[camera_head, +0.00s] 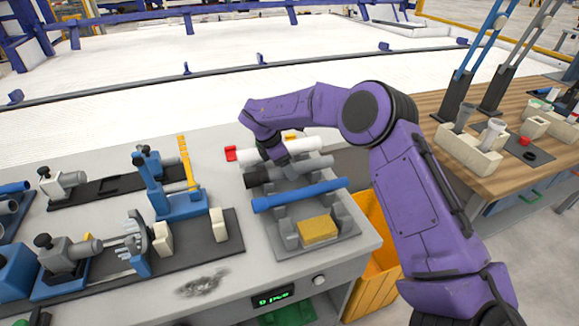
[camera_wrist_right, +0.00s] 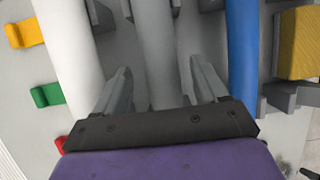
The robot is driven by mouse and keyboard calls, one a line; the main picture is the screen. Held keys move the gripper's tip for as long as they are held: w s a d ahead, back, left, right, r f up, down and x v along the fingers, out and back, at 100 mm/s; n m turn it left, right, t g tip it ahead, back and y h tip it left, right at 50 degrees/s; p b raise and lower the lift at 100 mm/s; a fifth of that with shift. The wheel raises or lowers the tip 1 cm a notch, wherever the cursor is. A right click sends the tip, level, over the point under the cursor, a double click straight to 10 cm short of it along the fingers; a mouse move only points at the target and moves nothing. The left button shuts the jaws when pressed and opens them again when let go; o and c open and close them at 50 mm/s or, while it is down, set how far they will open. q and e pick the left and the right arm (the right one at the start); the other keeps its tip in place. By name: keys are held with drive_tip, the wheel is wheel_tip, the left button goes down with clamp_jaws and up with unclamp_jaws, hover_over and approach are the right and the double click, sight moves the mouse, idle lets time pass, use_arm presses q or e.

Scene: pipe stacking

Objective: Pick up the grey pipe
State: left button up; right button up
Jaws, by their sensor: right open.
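The grey pipe (camera_head: 318,162) lies in a grey rack (camera_head: 346,228) on the workbench, between a white pipe (camera_head: 303,145) and a blue pipe (camera_head: 300,195). My right gripper (camera_head: 284,168) is over the left part of the grey pipe. In the right wrist view, the open fingers of my right gripper (camera_wrist_right: 160,82) stand on either side of the grey pipe (camera_wrist_right: 156,45), with gaps between. The white pipe (camera_wrist_right: 68,60) is to the left and the blue pipe (camera_wrist_right: 242,55) to the right. The near part of the grey pipe is hidden behind the gripper body. My left gripper is out of view.
A yellow block (camera_head: 318,230) sits at the rack's front. Blue and grey fixtures (camera_head: 180,203) stand on a dark plate left of it. A yellow bin (camera_head: 380,265) is beside the bench, and a wooden table (camera_head: 505,172) holds more parts at right.

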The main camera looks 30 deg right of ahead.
drive_tip(key=shift+d+f, duration=0.25)
drive_tip(key=shift+f, duration=0.2)
drive_tip(key=shift+s+d+f, duration=0.1)
drive_tip(key=shift+s+f, duration=0.1)
drive_tip(key=shift+s, duration=0.05)
drive_tip(key=shift+w, duration=0.1)
drive_tip(key=c, duration=1.1)
drive_tip(key=shift+r, duration=0.1)
drive_tip(key=shift+c, duration=0.2)
